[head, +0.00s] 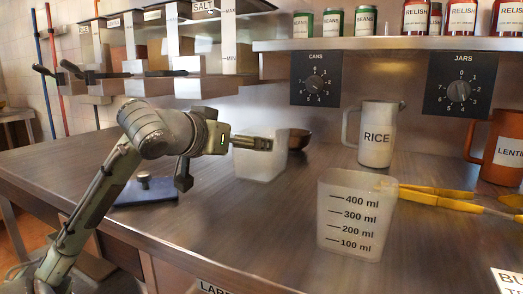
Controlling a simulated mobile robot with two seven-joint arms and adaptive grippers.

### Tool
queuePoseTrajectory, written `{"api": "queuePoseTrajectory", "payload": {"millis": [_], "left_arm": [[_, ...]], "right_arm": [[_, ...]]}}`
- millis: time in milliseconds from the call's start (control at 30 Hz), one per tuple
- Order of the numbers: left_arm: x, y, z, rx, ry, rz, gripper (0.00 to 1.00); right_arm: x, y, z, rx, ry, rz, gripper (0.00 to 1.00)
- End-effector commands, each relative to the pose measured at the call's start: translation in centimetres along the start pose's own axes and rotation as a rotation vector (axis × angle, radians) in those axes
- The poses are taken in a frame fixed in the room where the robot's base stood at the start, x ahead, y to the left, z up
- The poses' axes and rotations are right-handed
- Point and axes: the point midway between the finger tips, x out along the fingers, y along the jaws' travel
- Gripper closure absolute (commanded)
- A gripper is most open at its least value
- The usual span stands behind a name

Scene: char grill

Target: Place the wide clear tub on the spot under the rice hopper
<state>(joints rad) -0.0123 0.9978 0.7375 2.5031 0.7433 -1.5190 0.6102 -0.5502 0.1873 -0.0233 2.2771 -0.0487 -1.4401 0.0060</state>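A clear, whitish tub (262,168) stands on the steel counter near the middle. My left gripper (262,143) reaches in from the left at the tub's upper part, and its fingers overlap the near side below the rim. I cannot tell whether they touch it or how far apart they are. A row of steel hoppers (185,45) hangs at the upper left, with levers in front. One label reads SALT; the others are too small to read surely, so I cannot single out the rice hopper. My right gripper is not in view.
A clear measuring tub (350,215) with ml marks stands at the front centre. A RICE pitcher (377,150), an orange pitcher (503,145), yellow tongs (440,199) and a dark bowl (299,138) are around. A blue plate with a knob (145,192) lies left, below my arm.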

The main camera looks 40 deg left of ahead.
Motion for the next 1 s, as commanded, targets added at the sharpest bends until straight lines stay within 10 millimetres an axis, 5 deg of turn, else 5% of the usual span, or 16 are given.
{"api": "queuePoseTrajectory", "payload": {"millis": [133,700,1000], "left_arm": [[2.8,0.0,0.1,0.002,-0.003,-0.002,0.0],[9.1,0.2,-0.5,0.002,-0.001,-0.001,0.0],[9.8,0.3,-0.5,0.0,0.001,0.001,0.0]], "right_arm": [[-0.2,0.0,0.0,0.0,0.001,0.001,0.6],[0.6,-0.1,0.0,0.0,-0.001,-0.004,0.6],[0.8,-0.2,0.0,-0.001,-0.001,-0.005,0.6]]}}
